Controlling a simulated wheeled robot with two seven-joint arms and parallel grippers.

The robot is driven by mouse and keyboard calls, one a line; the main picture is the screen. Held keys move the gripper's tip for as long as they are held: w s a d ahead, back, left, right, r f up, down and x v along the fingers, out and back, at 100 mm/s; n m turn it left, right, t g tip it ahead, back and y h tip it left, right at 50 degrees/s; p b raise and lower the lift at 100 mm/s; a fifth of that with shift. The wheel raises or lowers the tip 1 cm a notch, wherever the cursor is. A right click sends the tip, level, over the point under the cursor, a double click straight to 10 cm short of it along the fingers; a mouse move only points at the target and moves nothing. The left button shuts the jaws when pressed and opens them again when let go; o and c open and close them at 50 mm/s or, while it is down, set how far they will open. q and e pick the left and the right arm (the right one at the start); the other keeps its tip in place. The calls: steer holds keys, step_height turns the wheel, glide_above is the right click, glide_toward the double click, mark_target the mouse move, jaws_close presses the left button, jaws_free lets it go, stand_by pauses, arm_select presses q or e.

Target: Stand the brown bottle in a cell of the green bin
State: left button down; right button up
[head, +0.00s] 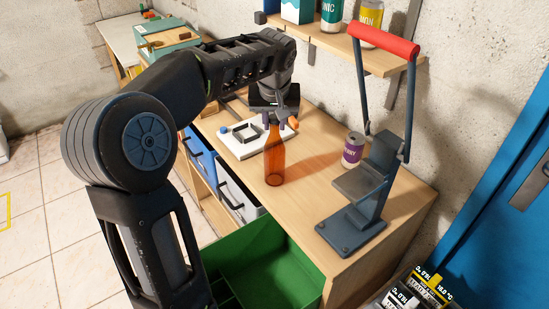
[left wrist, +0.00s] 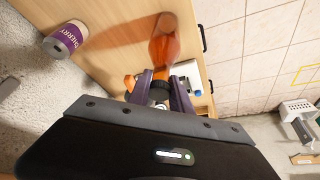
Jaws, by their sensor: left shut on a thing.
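The brown bottle (head: 274,157) is upright, orange-brown and see-through, over the wooden bench. My left gripper (head: 274,118) is shut on its neck from above. In the left wrist view the bottle (left wrist: 164,48) points away from the camera, with its dark neck between the purple fingers of the gripper (left wrist: 162,95). I cannot tell whether its base touches the bench. The green bin (head: 270,255) is at the bottom of the head view, below and in front of the bottle. A divider shows inside it; my arm hides its left part. My right gripper is out of view.
A purple-labelled can (head: 353,150) and a grey press with a red handle (head: 384,46) stand on the bench (head: 310,205), right of the bottle. A white board with a dark square frame (head: 240,138) lies behind. A shelf (head: 340,45) with cans hangs above.

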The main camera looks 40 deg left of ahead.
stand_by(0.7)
arm_select(q)
step_height(320, 180, up, 10)
steer(key=shift+r, duration=0.1)
stand_by(0.3)
stand_by(0.8)
